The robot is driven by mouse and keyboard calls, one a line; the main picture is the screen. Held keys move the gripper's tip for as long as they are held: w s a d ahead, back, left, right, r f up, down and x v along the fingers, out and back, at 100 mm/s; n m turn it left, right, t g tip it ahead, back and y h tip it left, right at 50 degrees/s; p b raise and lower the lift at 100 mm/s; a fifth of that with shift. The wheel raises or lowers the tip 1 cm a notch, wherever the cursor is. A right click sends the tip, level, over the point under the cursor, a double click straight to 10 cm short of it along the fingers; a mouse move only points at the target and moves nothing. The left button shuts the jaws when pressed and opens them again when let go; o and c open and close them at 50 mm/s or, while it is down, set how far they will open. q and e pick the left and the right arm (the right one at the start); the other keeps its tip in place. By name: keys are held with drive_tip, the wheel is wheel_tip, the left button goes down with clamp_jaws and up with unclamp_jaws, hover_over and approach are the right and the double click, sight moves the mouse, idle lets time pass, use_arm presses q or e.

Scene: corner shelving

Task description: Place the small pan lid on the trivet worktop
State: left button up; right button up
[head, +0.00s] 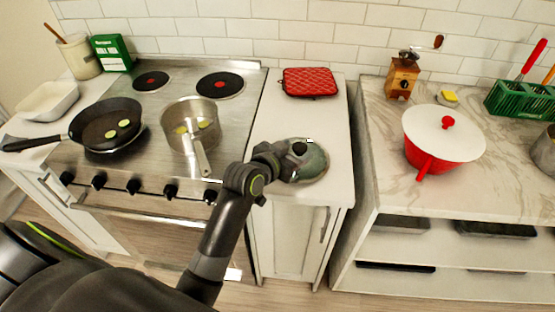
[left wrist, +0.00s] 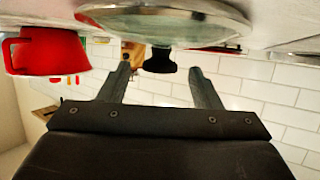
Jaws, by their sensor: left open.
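The small pan lid (head: 314,167) is a round greenish glass lid with a metal rim and a black knob. It lies over the front part of the narrow white trivet worktop (head: 268,125), right of the stove. In the left wrist view, which is upside down, the lid (left wrist: 165,22) appears flat against the pale surface. My left gripper (head: 301,148) is at the lid's knob. It is open, with one finger (left wrist: 160,84) on each side of the black knob and visible gaps between. My right gripper is not in view.
A red quilted trivet (head: 310,82) lies at the worktop's back. The stove at left holds a black frying pan (head: 106,122) and a steel saucepan (head: 190,124). A gap separates the worktop from a marble counter at right with a red pot (head: 443,140).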

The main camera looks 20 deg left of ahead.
use_arm(q)
drive_tip(key=v, duration=0.9)
drive_tip(key=shift+b, duration=0.3)
